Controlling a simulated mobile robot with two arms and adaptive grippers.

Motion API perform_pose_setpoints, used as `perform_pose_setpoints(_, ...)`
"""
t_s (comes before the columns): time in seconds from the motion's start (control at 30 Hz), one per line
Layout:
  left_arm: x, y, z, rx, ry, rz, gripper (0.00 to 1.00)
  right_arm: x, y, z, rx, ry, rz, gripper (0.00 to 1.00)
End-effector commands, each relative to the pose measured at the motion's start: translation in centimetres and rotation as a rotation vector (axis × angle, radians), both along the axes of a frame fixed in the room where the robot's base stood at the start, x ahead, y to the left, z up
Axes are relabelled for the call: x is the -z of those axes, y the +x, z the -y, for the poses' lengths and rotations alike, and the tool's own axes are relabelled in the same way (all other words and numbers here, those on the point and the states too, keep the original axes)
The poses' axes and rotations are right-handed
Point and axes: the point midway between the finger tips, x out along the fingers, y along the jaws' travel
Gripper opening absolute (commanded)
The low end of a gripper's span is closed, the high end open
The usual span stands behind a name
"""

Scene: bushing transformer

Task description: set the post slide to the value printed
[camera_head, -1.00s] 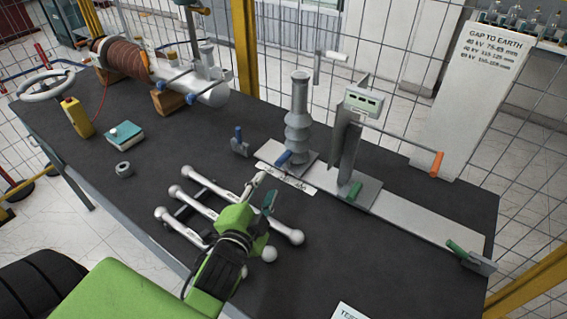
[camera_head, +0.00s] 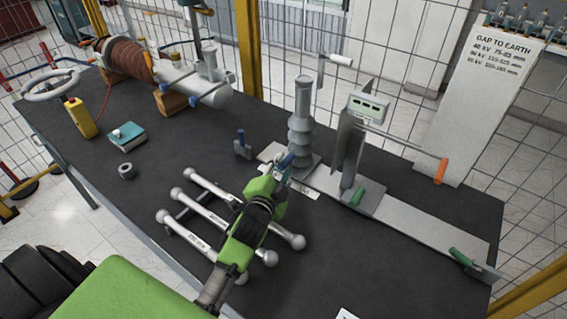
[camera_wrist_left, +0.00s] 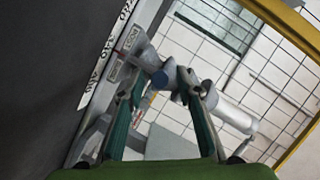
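A white scale strip (camera_head: 305,190) lies along the rail's front. In the left wrist view, the strip (camera_wrist_left: 98,85) shows partly legible numbers. My right gripper is out of view.
A post with a display (camera_head: 365,106) and green clamp (camera_head: 357,196) stands right of the ribbed post; an orange-handled rod (camera_head: 441,170) extends from it. Ball-ended bars (camera_head: 222,222) lie near my left arm. A board (camera_head: 480,100) lists gaps to earth.

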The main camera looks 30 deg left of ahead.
Motion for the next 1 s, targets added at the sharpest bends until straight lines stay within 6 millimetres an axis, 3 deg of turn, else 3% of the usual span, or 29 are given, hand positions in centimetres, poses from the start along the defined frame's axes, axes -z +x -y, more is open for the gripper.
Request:
perform_pose_setpoints(0.2,0.3,1.4,-0.3,0.000,0.000,0.000,0.32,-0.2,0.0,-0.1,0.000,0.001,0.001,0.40)
perform_pose_setpoints(0.5,0.3,1.5,-0.3,-0.001,0.000,0.001,0.32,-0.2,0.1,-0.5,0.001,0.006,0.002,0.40)
perform_pose_setpoints(0.63,0.3,1.5,-0.3,0.000,0.000,0.000,0.00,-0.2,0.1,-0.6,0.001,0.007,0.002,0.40)
perform_pose_setpoints(0.87,0.3,1.6,-0.8,0.000,0.002,-0.001,0.00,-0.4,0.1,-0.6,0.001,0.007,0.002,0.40)
perform_pose_setpoints(1.0,0.1,1.9,-3.0,-0.002,0.007,-0.002,0.00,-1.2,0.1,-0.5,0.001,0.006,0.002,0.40)
